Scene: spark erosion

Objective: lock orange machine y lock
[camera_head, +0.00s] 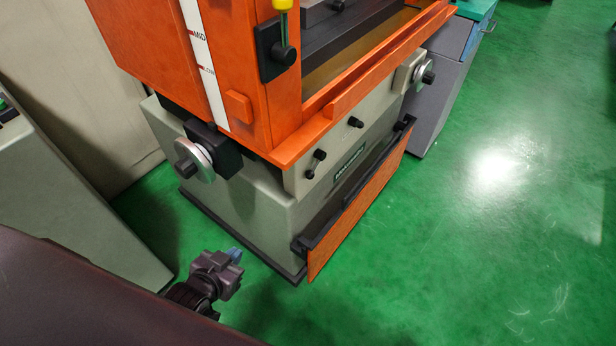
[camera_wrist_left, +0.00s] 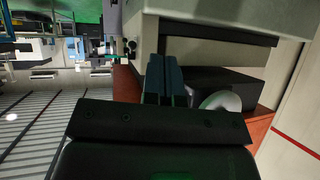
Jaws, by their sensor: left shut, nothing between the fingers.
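The orange machine (camera_head: 290,145) stands on a grey-beige base in the middle of the head view. Two small black lock levers, a lower-left one (camera_head: 316,162) and an upper-right one (camera_head: 354,122), sit on its front face; I cannot tell which is the y lock. A silver handwheel (camera_head: 195,160) on a black block is on the left side, and another (camera_head: 424,74) is at the right end. My left gripper (camera_head: 236,256) is shut and empty, low in front of the base's left side, apart from the machine. Its blue-grey fingers (camera_wrist_left: 165,80) show in the left wrist view.
An orange-faced panel (camera_head: 355,215) with black brackets sticks out low along the machine's front. A grey cabinet (camera_head: 440,95) stands beyond the right end. Green floor (camera_head: 480,220) is open at the right. The left wrist view also shows a handwheel (camera_wrist_left: 222,102) right of the fingers.

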